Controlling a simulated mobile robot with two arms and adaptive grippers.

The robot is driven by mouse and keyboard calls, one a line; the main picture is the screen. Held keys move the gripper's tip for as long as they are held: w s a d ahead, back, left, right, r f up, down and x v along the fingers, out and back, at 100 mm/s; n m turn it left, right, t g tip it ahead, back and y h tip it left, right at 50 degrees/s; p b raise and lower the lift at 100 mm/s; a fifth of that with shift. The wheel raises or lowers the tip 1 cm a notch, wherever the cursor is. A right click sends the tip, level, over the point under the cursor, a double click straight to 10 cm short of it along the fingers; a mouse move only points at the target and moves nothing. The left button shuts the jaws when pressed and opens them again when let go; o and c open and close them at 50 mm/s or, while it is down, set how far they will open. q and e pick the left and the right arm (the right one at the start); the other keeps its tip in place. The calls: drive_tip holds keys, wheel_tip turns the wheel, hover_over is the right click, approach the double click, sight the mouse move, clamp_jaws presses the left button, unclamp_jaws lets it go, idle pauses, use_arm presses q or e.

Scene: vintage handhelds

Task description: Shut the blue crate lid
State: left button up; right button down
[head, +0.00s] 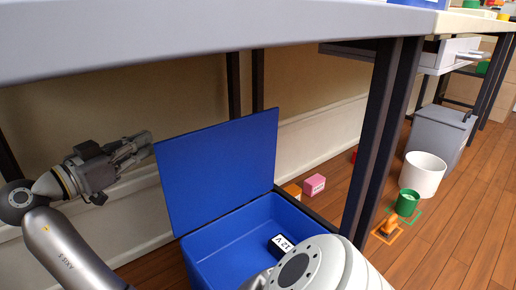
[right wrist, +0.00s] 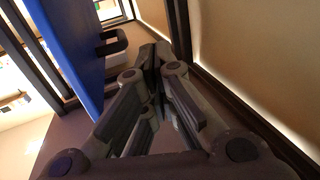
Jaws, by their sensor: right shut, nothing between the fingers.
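The blue crate (head: 215,262) stands on the floor under the table, its top open. Its blue lid (head: 218,165) stands raised, roughly upright, at the crate's left/back side. The lid also shows in the right wrist view (right wrist: 75,50), along the left. My right gripper (head: 140,146) is shut and empty, its fingertips close to the lid's upper left edge. In the right wrist view its fingers (right wrist: 155,62) meet, between the lid and the wall; I cannot tell whether they touch the lid. A black block marked "12 V" (head: 281,244) lies in the crate. My left gripper is out of view.
The grey tabletop (head: 200,38) hangs above, with dark table legs (head: 383,140) right of the crate. Pink (head: 314,185) and orange (head: 293,191) blocks lie behind the crate. A white bin (head: 424,175) and green cup (head: 407,202) stand farther right.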

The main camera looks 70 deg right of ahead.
drive_tip(key=shift+s+a+r, duration=0.1)
drive_tip(key=shift+s, duration=0.1)
drive_tip(key=s, duration=0.1)
drive_tip(key=s+a, duration=0.2)
drive_tip(key=shift+s+r+p, duration=0.35)
drive_tip(key=shift+s, duration=0.05)
drive_tip(key=shift+s+a, duration=0.35)
drive_tip(key=shift+s, duration=0.3)
drive_tip(key=shift+s+a, duration=0.4)
drive_tip(key=shift+s, duration=0.25)
drive_tip(key=shift+s+a, duration=0.35)
drive_tip(key=shift+s, duration=0.3)
